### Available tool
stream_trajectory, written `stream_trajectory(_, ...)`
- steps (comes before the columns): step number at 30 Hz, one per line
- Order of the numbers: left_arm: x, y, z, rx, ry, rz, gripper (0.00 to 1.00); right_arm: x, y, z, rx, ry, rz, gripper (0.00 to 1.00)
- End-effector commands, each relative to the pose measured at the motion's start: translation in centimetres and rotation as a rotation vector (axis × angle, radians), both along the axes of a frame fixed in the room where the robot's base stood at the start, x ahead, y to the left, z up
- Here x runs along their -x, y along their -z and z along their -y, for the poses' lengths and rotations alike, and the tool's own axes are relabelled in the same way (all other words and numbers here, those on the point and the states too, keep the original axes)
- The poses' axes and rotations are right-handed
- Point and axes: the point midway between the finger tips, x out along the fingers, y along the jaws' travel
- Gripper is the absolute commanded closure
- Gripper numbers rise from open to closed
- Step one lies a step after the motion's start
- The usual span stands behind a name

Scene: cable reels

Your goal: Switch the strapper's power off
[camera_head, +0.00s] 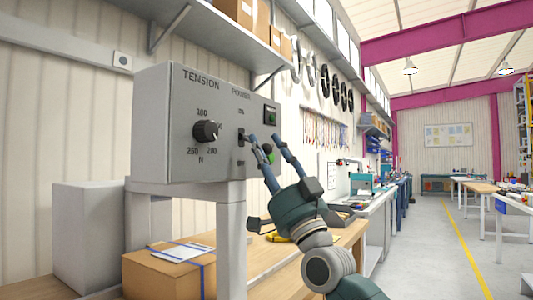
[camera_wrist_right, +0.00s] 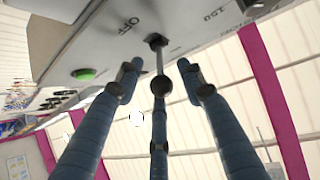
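The strapper's grey control box (camera_head: 170,120) stands at the left in the head view, with TENSION and POWER labels. The power switch (camera_head: 241,136) sits between an upper label and an OFF label below. In the right wrist view, the switch (camera_wrist_right: 156,41) shows beside the OFF lettering, a thin rod reaching from it towards my fingers. I cannot tell its position for sure. My right gripper (camera_head: 263,138) is at the panel, just right of the switch. In the wrist view its fingers (camera_wrist_right: 158,72) are spread around the rod, with no clear grip. My left gripper is not visible.
A black tension knob (camera_head: 206,131) is left of the switch. A cardboard box (camera_head: 165,275) lies below. A shelf (camera_head: 200,35) hangs above. The aisle at right is open.

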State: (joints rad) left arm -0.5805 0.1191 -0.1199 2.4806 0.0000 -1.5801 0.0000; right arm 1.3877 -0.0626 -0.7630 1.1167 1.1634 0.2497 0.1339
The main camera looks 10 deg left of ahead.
Motion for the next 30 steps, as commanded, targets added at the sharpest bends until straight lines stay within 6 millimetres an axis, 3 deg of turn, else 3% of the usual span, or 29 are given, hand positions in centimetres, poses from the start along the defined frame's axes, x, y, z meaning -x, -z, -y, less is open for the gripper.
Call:
stream_trajectory(7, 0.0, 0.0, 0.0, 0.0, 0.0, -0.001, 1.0, 0.8, 1.6, 0.9, -0.004, -0.004, -0.004, 0.61)
stream_trajectory(21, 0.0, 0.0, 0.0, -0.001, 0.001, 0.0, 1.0, 4.7, 8.2, 5.1, 0.001, -0.001, -0.002, 0.61)
stream_trajectory(30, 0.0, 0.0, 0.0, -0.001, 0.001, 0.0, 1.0, 5.3, 9.1, 5.7, 0.001, -0.001, -0.001, 0.61)
